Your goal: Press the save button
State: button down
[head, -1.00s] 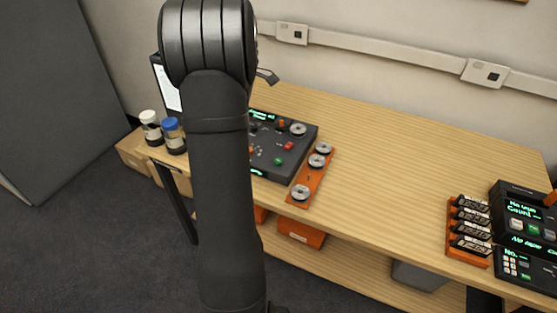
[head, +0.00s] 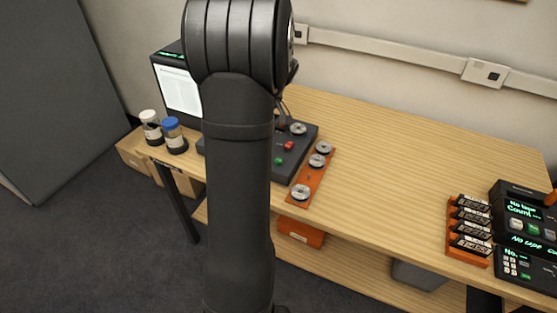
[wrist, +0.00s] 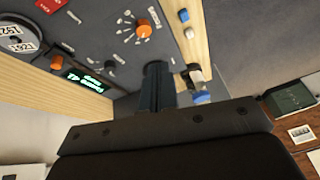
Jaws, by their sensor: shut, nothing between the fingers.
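The dark control panel (head: 303,135) stands on the wooden table, with a red button (head: 289,146) and a green button (head: 279,160) visible. My arm hides its left part. The labels are too small to read, so I cannot tell which button is save. In the wrist view the panel (wrist: 105,30) shows orange knobs, a small green-lit display (wrist: 84,82) and part of a red button (wrist: 50,5) at the top left. My gripper (wrist: 157,72) is shut and empty over the panel; whether it touches is unclear. In the head view my arm hides it.
A lit screen (head: 180,90) stands left of the panel, near a white-capped jar (head: 150,128) and a blue-capped jar (head: 174,136). An orange strip with reels (head: 311,180) lies right of the panel. An orange rack (head: 467,246) and dark devices (head: 525,225) stand far right. The middle table is clear.

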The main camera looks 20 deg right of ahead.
jog(key=s+d+m+t, duration=0.5)
jog(key=d+m, duration=0.1)
jog(key=m, duration=0.5)
jog(key=shift+s+d+f+m+t+h, duration=0.15)
jog(key=shift+d+f+m+t+h, duration=0.2)
jog(key=shift+f+m, duration=0.1)
jog(key=shift+f, duration=4.45)
jog(key=shift+f, duration=0.4)
jog(key=shift+f, duration=0.45)
jog(key=shift+r, duration=0.9)
